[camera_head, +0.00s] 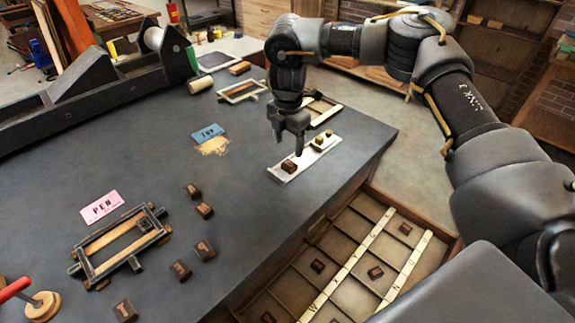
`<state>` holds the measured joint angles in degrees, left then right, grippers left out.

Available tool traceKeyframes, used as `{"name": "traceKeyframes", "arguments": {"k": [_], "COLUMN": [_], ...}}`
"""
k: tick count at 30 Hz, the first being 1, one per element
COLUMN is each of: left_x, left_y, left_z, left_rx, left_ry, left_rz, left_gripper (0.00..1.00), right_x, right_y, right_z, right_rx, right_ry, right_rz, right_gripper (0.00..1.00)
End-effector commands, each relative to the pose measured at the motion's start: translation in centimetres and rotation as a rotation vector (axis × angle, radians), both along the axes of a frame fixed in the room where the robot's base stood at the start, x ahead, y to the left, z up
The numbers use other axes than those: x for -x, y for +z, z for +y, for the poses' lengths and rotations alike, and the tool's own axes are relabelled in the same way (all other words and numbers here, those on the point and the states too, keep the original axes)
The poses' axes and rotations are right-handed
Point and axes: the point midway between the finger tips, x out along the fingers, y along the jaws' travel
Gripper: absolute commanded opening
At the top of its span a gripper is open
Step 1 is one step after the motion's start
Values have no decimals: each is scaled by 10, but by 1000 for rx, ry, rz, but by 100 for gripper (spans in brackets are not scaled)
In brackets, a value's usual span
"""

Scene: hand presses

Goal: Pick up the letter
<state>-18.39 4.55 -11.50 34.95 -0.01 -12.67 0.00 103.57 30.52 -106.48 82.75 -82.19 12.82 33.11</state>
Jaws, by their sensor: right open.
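My right gripper (291,142) points down, open, just above a pale tray (307,160) at the table's right edge. A dark letter block (289,166) sits on the tray's near end, slightly below the fingertips; the fingers look apart from it. Small brass-coloured pieces (322,140) lie at the tray's far end. Several other dark letter blocks lie loose on the table, such as one (204,210) in the middle and one (125,310) at the front. My left gripper is out of view.
A pink card (102,208) lies behind the frame, and a blue card (209,132) lies farther back. A red-handled tool (42,302) is at the front left. An open compartmented drawer (345,235) with several blocks extends below the table's right edge. The central tabletop is mostly clear.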

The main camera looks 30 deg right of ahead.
Motion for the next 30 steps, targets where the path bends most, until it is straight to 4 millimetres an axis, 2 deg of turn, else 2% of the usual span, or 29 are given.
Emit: {"name": "traceKeyframes", "arguments": {"k": [6, 8, 15, 19, 28, 30], "left_x": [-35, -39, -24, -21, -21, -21], "left_y": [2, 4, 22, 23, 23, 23], "left_z": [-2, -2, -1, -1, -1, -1], "left_rx": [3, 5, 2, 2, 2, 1], "left_ry": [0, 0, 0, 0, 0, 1], "left_rz": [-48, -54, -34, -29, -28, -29], "left_gripper": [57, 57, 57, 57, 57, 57], "right_x": [0, 0, 9, 7, 7, 7], "right_y": [-10, -11, -39, -56, -62, -62], "right_z": [1, 1, 2, 2, 2, 2], "right_rx": [0, 0, 1, 0, -1, -1], "right_ry": [2, 2, 4, 3, 3, 3], "right_rz": [-1, -1, 2, 0, -2, -2], "right_gripper": [62, 62, 62, 62, 62, 53]}}
